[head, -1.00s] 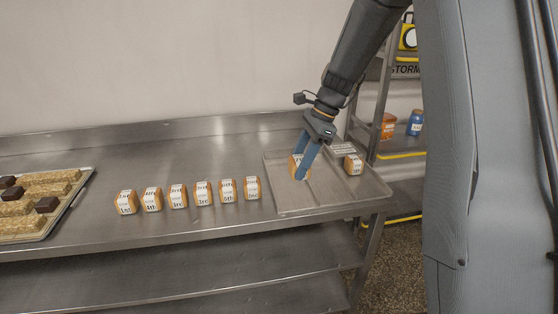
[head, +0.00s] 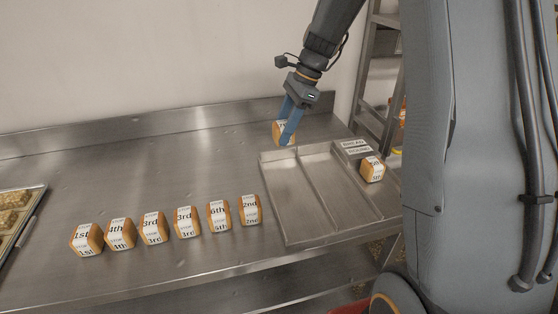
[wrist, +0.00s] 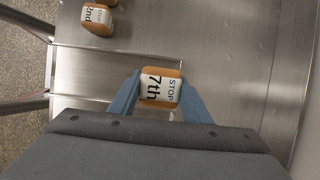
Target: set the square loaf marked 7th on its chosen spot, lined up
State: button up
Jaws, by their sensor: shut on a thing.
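The square loaf marked 7th (wrist: 161,88) is between the two blue fingers of my gripper (wrist: 155,100) in the wrist view, its label facing the camera. In the head view my gripper (head: 287,128) is shut on this loaf (head: 279,131) over the back edge of the metal tray (head: 288,203), and a finger hides part of it. The loaf seems to be held above the counter; the exact height is hard to tell. A row of loaves stands left of the tray: 1st (head: 86,240), 4th (head: 120,234), two marked 3rd (head: 154,227), 6th (head: 219,215) and 2nd (head: 249,209).
The tray has raised dividers; its left and middle lanes look empty. A baked-goods tray (head: 22,228) stands at far left. Bare steel counter (head: 170,170) lies behind the row.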

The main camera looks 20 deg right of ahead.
notch_tip(320, 180, down, 10)
jog(key=shift+s+r+p, duration=0.1)
jog(key=shift+p, duration=1.05)
jog(key=shift+f, duration=0.2)
jog(key=o, duration=0.8)
jog(key=shift+c, duration=0.2)
jog(key=b+v, duration=0.3)
jog(key=v, duration=0.8)
jog(key=s+a+f+n+h, duration=0.1)
jog(key=s+n, duration=0.5)
jog(key=s, duration=0.1)
jog(key=s+a+f+n+h, duration=0.1)
jog(key=s+f+n+h, duration=0.1)
jog(key=s+n, duration=0.4)
jog(key=s+a+f+n+t+h, duration=0.1)
jog(key=s+a+f+n, duration=0.1)
jog(key=s+n, duration=0.4)
jog(key=shift+s+a+f, duration=0.1)
jog(key=shift+s, duration=0.95)
jog(key=shift+s+f, duration=0.15)
jog(key=shift+s, duration=0.85)
